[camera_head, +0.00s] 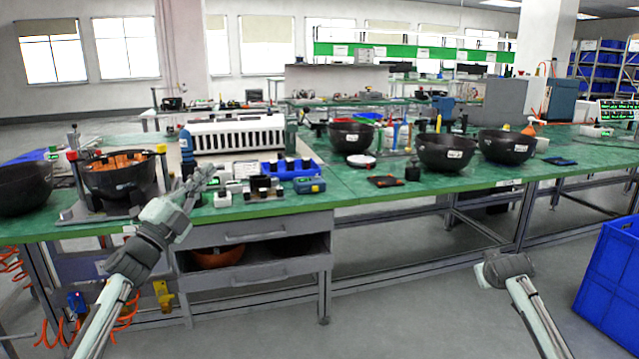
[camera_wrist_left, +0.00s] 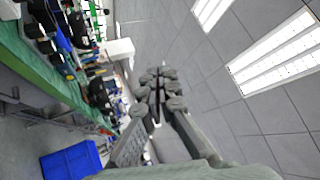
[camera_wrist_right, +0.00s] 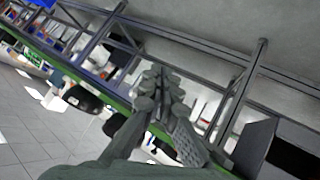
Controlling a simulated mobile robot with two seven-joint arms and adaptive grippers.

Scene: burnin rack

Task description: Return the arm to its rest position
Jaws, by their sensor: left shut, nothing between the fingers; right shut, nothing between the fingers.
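My left arm comes in from the left in the head view. Its gripper (camera_head: 203,178) is over the front part of the green bench, near the small devices. In the left wrist view the left gripper (camera_wrist_left: 157,78) has its fingers together with nothing between them. My right arm is at the lower right of the head view, in front of the bench, and its fingers are hard to make out there. In the right wrist view the right gripper (camera_wrist_right: 160,75) is shut and empty.
The green bench (camera_head: 360,190) carries black bowls (camera_head: 447,152), a white rack (camera_head: 237,134) and a blue tray (camera_head: 305,170). A bowl with orange parts (camera_head: 120,178) stands at left. An open drawer (camera_head: 265,262) is below. A blue crate (camera_head: 610,280) stands at right. Floor between is clear.

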